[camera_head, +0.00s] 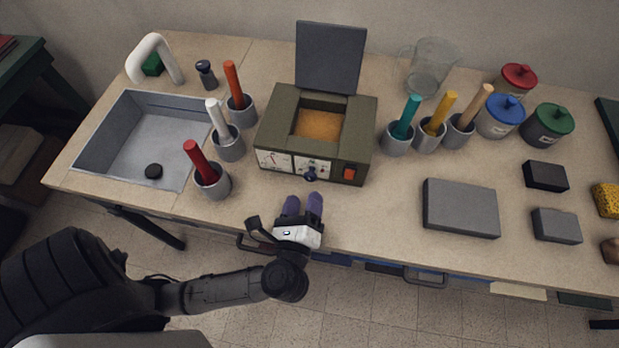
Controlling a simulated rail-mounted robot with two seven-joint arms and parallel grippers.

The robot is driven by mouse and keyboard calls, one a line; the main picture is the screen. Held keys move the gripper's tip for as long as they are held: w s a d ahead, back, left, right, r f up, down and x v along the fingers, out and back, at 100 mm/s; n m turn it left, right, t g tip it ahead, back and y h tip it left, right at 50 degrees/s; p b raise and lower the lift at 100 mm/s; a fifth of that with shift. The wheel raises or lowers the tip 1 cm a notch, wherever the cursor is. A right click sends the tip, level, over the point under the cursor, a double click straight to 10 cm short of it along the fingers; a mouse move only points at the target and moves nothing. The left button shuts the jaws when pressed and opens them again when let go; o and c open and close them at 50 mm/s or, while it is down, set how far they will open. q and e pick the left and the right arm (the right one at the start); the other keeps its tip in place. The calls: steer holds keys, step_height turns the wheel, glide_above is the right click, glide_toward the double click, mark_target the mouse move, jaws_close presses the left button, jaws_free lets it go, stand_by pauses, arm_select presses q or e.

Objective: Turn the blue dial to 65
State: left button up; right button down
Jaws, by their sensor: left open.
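The dark olive box-shaped device (362,118) stands on the worktop with its grey lid (329,57) raised. A small dark blue dial (311,175) sits in the middle of its front panel, below a white scale. The scale's numbers are too small to read, so I cannot tell the setting. My left gripper (304,203), with purple fingertips, is open in front of the panel, just below the dial in the picture. A gap shows between the fingers, and they do not appear to be around the dial. My right gripper is not in view.
A gauge (272,161) and a red switch (349,173) flank the dial. Cups with coloured-handled tools stand on both sides, including a red one (212,183) at front left. A sink (150,140) lies left; a grey block (460,208) lies right.

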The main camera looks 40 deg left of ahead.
mark_target(309, 179)
arm_select(q)
steer(key=x, duration=0.4)
steer(key=shift+w+a, duration=0.2)
steer(key=shift+w, duration=0.1)
steer(key=shift+w+a, duration=0.3)
steer(key=shift+w, duration=0.15)
steer(key=shift+c, duration=0.5)
steer(key=c, duration=0.8)
